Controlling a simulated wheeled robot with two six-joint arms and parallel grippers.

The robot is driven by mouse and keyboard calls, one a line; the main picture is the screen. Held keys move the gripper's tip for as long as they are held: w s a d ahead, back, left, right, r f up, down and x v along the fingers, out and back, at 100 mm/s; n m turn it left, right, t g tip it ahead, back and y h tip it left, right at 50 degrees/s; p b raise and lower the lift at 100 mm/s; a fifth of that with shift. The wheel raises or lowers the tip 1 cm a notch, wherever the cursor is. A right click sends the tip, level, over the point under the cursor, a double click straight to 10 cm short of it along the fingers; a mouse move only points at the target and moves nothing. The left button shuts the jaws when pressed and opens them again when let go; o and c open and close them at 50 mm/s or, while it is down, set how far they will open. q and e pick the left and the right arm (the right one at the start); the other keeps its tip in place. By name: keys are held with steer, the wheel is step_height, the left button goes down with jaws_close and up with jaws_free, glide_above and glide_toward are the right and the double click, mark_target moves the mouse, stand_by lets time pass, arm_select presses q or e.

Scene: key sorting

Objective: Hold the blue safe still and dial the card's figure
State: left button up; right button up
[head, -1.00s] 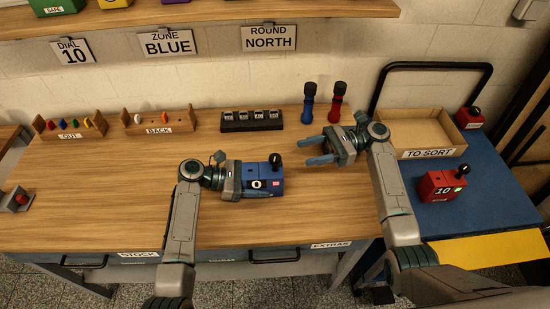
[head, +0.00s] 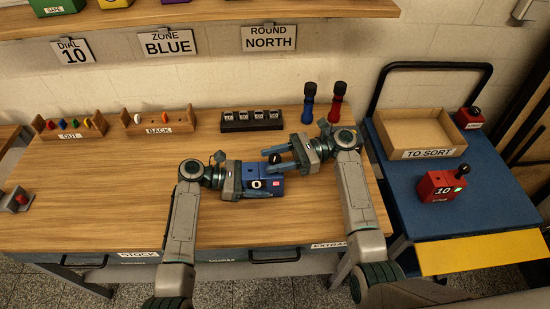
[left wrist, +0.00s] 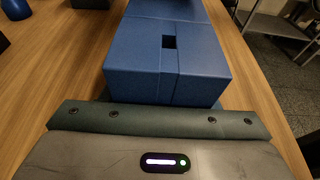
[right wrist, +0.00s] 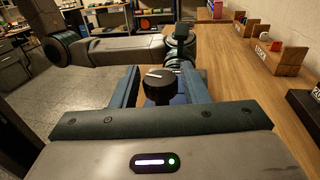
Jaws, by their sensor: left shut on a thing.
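The blue safe (head: 264,184) sits on the wooden bench; its window reads 0 and a pink-red light shows beside it. My left gripper (head: 240,180) is shut on its left end; the safe's blue top fills the left wrist view (left wrist: 140,70). The safe's black dial knob (right wrist: 157,84) stands between the spread fingers of my right gripper (right wrist: 160,88), with gaps visible on both sides. In the head view the right fingers (head: 276,158) partly hide the knob. The card (head: 75,51) on the wall reads DIAL 10.
Other cards read ZONE BLUE (head: 167,43) and ROUND NORTH (head: 269,38). A red safe (head: 441,186) showing 10 with a green light stands on the blue trolley near the TO SORT tray (head: 428,154). Blue and red torch-like objects stand behind my right arm. The bench's left middle is clear.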

steer(key=c, duration=0.7)
steer(key=shift+o, duration=0.2)
steer(key=shift+m+t, duration=0.3)
steer(key=shift+t, duration=0.2)
steer(key=m+t, duration=0.3)
steer(key=t, duration=0.2)
steer(key=shift+f, duration=0.1)
steer(key=shift+m+t+h, duration=0.6)
steer(key=shift+m+t, duration=0.7)
steer(key=shift+t, duration=0.55)
steer(key=shift+m+t+h, duration=0.6)
steer(key=shift+m+t, duration=0.7)
steer(key=shift+t, duration=0.55)
steer(key=o, duration=1)
steer(key=shift+c, duration=0.2)
